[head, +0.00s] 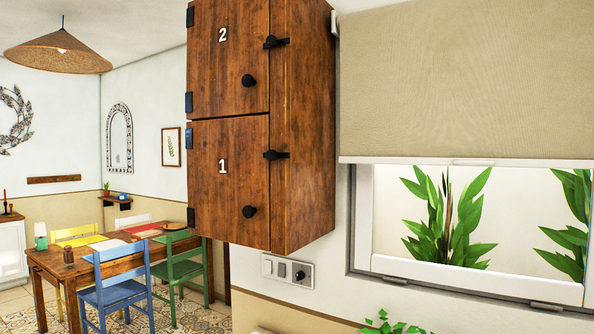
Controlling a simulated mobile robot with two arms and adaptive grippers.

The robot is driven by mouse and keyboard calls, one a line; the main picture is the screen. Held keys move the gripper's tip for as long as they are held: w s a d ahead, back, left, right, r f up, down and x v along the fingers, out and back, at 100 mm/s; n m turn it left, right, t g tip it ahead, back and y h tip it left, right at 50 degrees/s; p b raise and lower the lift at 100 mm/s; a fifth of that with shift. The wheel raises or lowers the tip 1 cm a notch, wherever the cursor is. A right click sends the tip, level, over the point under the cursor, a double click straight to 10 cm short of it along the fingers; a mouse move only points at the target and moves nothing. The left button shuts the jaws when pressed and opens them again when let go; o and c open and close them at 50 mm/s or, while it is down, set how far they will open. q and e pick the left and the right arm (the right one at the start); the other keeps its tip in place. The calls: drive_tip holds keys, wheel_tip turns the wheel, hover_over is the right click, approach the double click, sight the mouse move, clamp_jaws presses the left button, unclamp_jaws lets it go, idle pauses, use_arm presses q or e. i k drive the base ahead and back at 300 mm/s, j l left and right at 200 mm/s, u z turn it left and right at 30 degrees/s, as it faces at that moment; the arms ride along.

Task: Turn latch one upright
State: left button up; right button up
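The wooden wall cabinet (304,130) hangs in the middle of the head view with two doors, one above the other. The lower door (222,205), marked 1, is shut and has a round black knob (249,211). Its black latch (275,155) lies horizontal across the door's right edge. The upper door (220,70), marked 2, is also shut, with a black knob (249,80) and its own latch (275,42), also horizontal. Neither of my grippers is in view.
A window (470,220) with a beige blind (465,80) is to the right. A switch plate (287,271) sits on the wall below the cabinet. A dining table (110,257) with coloured chairs stands at the left. The space before the cabinet looks clear.

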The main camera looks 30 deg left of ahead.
sight(272, 155)
drive_tip(key=j+z, duration=0.85)
drive_tip(key=i+l, duration=0.05)
